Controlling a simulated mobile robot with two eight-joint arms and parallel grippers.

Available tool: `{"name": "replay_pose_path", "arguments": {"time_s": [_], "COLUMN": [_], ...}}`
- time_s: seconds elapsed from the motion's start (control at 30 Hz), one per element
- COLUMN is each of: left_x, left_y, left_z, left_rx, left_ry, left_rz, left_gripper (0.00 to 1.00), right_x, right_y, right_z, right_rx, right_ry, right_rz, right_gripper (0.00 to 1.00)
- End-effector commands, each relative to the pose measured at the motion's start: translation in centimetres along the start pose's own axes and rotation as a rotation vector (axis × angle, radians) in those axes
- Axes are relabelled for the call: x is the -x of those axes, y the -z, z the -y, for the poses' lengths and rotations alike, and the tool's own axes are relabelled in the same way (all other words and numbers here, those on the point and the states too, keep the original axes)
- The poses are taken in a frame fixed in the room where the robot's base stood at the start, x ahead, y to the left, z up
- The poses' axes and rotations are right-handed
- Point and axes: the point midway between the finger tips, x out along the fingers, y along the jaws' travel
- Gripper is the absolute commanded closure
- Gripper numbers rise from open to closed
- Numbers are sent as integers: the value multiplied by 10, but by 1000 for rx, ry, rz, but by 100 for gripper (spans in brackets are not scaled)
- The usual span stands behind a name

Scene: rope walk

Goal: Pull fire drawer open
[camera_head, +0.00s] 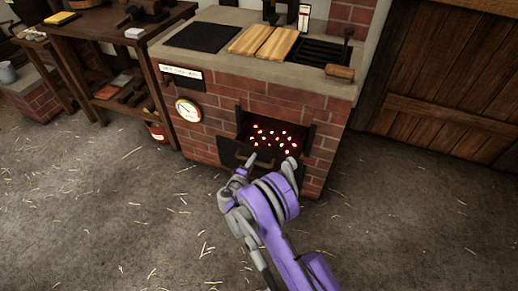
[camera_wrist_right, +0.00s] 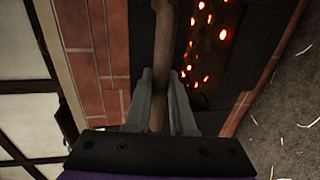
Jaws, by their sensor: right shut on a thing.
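The fire drawer (camera_head: 231,150) is a dark-fronted drawer in the red brick hearth. It stands partly out, and glowing red embers (camera_head: 273,138) show inside it. My right gripper (camera_head: 252,160) is at the drawer's front, partly hidden by my own purple and grey arm. In the right wrist view, its two grey fingers (camera_wrist_right: 161,95) are shut on a brown bar handle (camera_wrist_right: 162,45), one on each side. Embers glow beside the handle there. My left gripper is in neither view.
The brick hearth (camera_head: 215,88) carries wooden boards (camera_head: 263,41), a dark grate and a wooden-handled tool on top. A round gauge (camera_head: 188,110) is on its front. A wooden workbench (camera_head: 92,40) stands at left. The straw-strewn floor (camera_head: 120,200) in front is clear.

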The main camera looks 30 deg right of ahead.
Motion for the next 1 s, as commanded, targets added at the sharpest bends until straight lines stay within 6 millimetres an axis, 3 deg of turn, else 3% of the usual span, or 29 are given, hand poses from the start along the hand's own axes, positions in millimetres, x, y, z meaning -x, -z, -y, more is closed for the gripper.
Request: {"name": "replay_pose_path", "arguments": {"time_s": [0.1, 0.3, 0.73, 0.77, 0.8, 0.9, 1.0], "left_x": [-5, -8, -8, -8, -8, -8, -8], "left_y": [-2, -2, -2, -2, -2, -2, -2], "left_z": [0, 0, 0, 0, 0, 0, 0], "left_rx": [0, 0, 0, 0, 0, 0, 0], "left_ry": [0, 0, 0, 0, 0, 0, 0], "left_rz": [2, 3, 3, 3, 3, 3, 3], "left_gripper": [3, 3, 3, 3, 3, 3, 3], "right_x": [23, 42, 46, 46, 46, 46, 46], "right_y": [1, 1, 0, 0, 1, 0, 0], "right_z": [6, 9, 9, 9, 9, 9, 9], "right_rx": [1, 1, 1, 1, 1, 1, 1], "right_ry": [0, 0, 0, 0, 0, 0, 0], "right_rz": [-3, -2, 0, 0, 0, 0, 0], "right_gripper": [100, 100, 100, 74, 67, 49, 49]}}
